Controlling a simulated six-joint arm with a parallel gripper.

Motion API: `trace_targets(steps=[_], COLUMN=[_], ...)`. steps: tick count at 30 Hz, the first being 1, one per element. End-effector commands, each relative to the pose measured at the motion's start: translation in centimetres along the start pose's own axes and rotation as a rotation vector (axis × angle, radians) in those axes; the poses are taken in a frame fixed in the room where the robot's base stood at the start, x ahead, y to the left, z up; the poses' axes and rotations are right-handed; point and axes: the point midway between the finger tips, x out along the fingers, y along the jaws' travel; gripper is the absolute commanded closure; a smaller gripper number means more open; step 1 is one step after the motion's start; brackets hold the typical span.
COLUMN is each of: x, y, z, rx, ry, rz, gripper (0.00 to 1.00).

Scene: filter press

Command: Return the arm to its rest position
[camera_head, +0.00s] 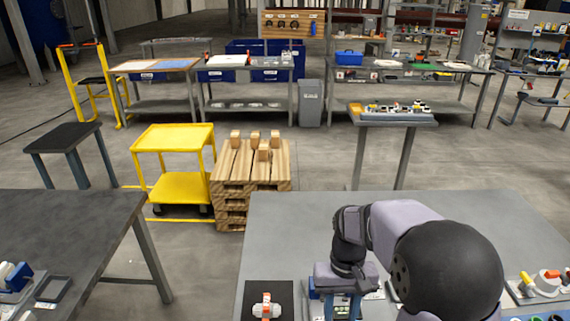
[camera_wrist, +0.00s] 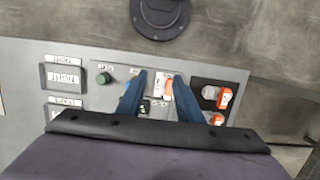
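My gripper (camera_head: 342,308) hangs over the front of the grey workbench (camera_head: 290,230) in the head view, fingers pointing down. In the wrist view its two blue fingers (camera_wrist: 160,82) stand apart with a gap between them. The gripper is open and nothing is seen held. Behind the gap, in the picture, is a small white-and-orange part (camera_wrist: 168,88) on the bench; I cannot tell whether the fingers touch it. My arm bends from the lower right over the bench and hides part of it.
A black plate with a white-and-orange fitting (camera_head: 266,308) lies left of my gripper. A green knob (camera_wrist: 104,78) and white labels (camera_wrist: 66,78) show in the wrist view. More small parts (camera_head: 545,284) lie at right. The bench's far part is clear.

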Motion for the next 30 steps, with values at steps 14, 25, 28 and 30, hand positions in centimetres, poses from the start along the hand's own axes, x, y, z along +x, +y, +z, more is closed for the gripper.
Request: trace_targets(steps=[14, 25, 28, 30], x=[2.5, 2.9, 2.9, 2.9], y=[2.1, 2.3, 2.3, 2.2], z=[9.9, 10.7, 10.7, 10.7], rx=[0.003, 0.002, 0.003, 0.003], ry=[0.181, 0.194, 0.193, 0.193], rz=[0.006, 0.007, 0.007, 0.007], gripper=[0.67, 0.67, 0.67, 0.67])
